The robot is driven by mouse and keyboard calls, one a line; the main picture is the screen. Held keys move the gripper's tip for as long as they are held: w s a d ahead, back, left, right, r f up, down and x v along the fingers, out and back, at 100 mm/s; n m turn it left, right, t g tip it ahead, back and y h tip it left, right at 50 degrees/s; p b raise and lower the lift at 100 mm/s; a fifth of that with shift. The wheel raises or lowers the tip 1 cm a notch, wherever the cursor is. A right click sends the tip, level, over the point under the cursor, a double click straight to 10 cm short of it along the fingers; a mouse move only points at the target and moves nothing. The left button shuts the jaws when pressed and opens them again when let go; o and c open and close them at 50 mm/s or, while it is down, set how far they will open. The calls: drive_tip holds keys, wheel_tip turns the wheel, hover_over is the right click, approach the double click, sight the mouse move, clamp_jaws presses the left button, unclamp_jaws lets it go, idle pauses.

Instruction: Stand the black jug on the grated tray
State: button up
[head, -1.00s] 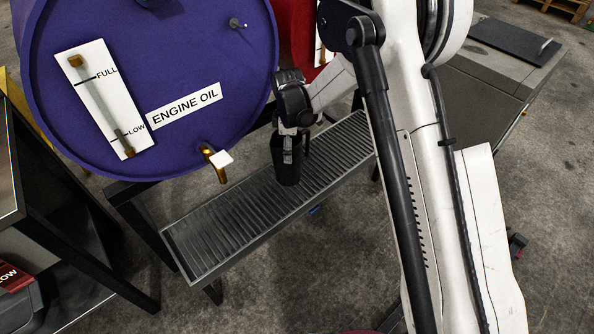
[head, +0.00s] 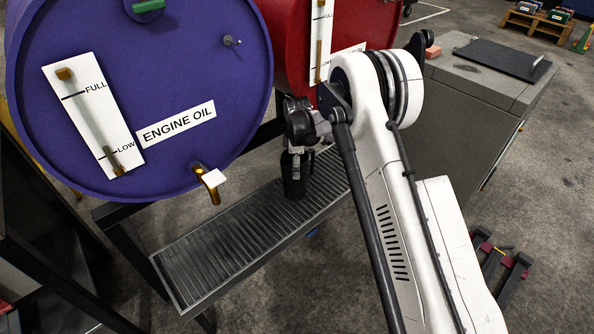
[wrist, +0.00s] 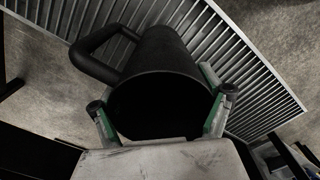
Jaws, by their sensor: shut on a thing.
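The black jug (head: 293,182) is upright at the grated tray (head: 212,240), right of the purple drum's tap. In the head view its base appears at the grating, but I cannot tell whether it touches. My gripper (head: 297,150) is shut on the jug from above, near its rim. In the wrist view the jug (wrist: 165,62) shows its dark open mouth between the two green-padded fingers (wrist: 160,115), with its handle to the upper left. The tray's grating (wrist: 235,50) lies behind the jug.
The purple drum (head: 130,70) labelled ENGINE OIL has a brass tap (head: 209,185) over the tray. A red drum (head: 290,45) stands behind. A grey cabinet (head: 470,100) stands at the right. The tray's near left part is bare.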

drive_tip(key=shift+f, duration=0.8)
drive_tip(key=shift+f, duration=0.1)
drive_tip(key=o, duration=2)
drive_tip(key=shift+c, duration=0.2)
